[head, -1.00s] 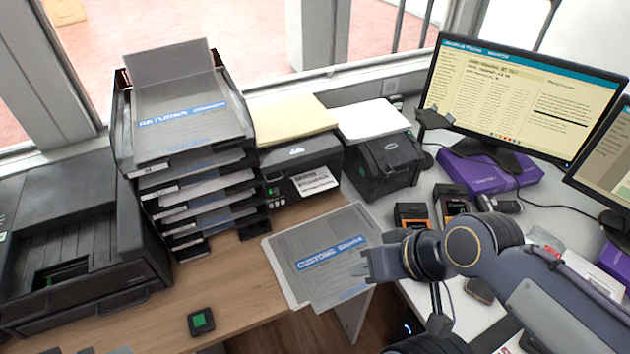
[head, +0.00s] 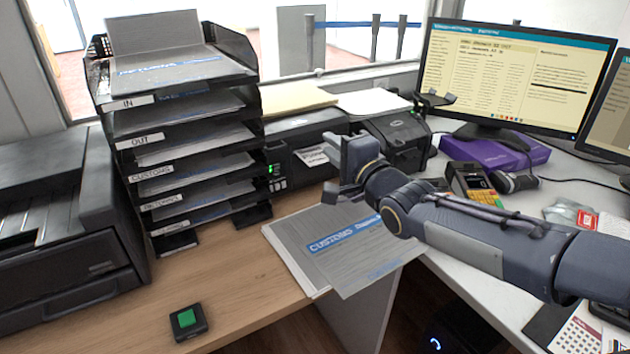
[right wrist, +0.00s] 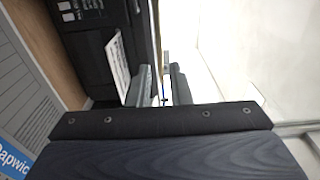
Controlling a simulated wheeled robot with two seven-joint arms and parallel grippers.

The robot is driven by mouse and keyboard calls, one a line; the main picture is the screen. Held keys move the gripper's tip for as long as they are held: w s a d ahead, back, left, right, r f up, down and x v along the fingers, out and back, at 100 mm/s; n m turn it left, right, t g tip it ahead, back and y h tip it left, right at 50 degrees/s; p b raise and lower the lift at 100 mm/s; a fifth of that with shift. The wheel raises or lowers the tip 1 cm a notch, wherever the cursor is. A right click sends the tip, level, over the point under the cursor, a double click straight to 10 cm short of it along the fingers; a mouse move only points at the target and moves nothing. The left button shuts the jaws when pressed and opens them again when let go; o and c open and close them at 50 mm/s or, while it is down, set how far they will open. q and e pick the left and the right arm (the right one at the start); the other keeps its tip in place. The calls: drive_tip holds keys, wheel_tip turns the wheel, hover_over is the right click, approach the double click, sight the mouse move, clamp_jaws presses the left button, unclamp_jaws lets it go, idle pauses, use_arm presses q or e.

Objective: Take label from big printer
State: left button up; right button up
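The white printed label (head: 312,155) sticks out of the front of the black big printer (head: 290,172), which has a small lit panel. In the head view my right gripper (head: 338,172) is just right of the label and partly covers the printer's right side. In the right wrist view the label (right wrist: 118,68) lies left of the two fingers, outside the gap between them. My right gripper (right wrist: 158,75) is open, with nothing seen between the fingers. I cannot tell whether a finger touches the label. My left gripper is out of view.
A tall tray stack (head: 190,150) stands left of the printer and a smaller black printer (head: 400,140) right of it. Customs papers (head: 335,245) overhang the counter edge below my right gripper. A green button (head: 187,318) sits on the wooden counter, which is otherwise clear in front.

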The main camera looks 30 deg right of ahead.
drive_tip(key=w+f+b, duration=0.5)
drive_tip(key=f+b, duration=0.1)
drive_tip(key=shift+a+f+b, duration=0.15)
drive_tip(key=shift+f+b, duration=0.15)
drive_tip(key=shift+f, duration=0.1)
idle(0.3)
drive_tip(key=shift+c, duration=0.2)
clamp_jaws()
